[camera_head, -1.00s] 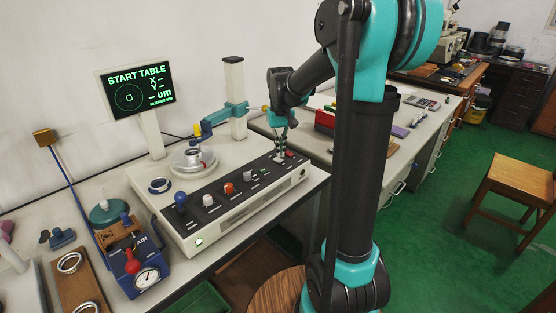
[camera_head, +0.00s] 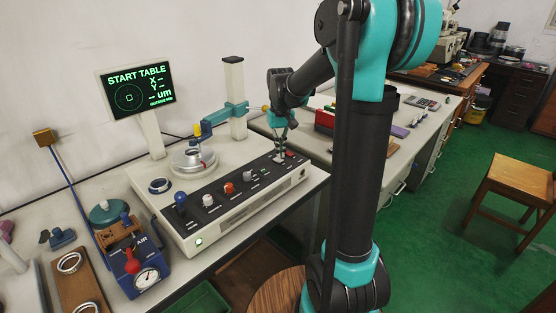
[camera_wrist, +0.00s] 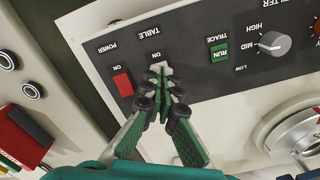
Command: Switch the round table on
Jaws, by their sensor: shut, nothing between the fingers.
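The round table (camera_head: 193,160) is a silvery disc on top of the grey measuring machine (camera_head: 148,188). My gripper (camera_wrist: 164,98) is shut and empty, pointing at the machine's dark control panel (camera_wrist: 197,75). Its fingertips are at the pale TABLE switch (camera_wrist: 159,67), which has ON printed beside it. The fingertips partly cover the switch, and I cannot tell whether they touch it. In the head view my gripper (camera_head: 280,157) is at the panel's right end. The screen (camera_head: 138,90) reads START TABLE, with dashes for X and Y.
Beside the TABLE switch are a red POWER switch (camera_wrist: 123,84) and a green RUN button (camera_wrist: 220,54). A grey knob (camera_wrist: 272,43) lies farther along. A column (camera_head: 234,95) with a teal arm stands behind the table. A blue air gauge unit (camera_head: 140,270) stands at the left.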

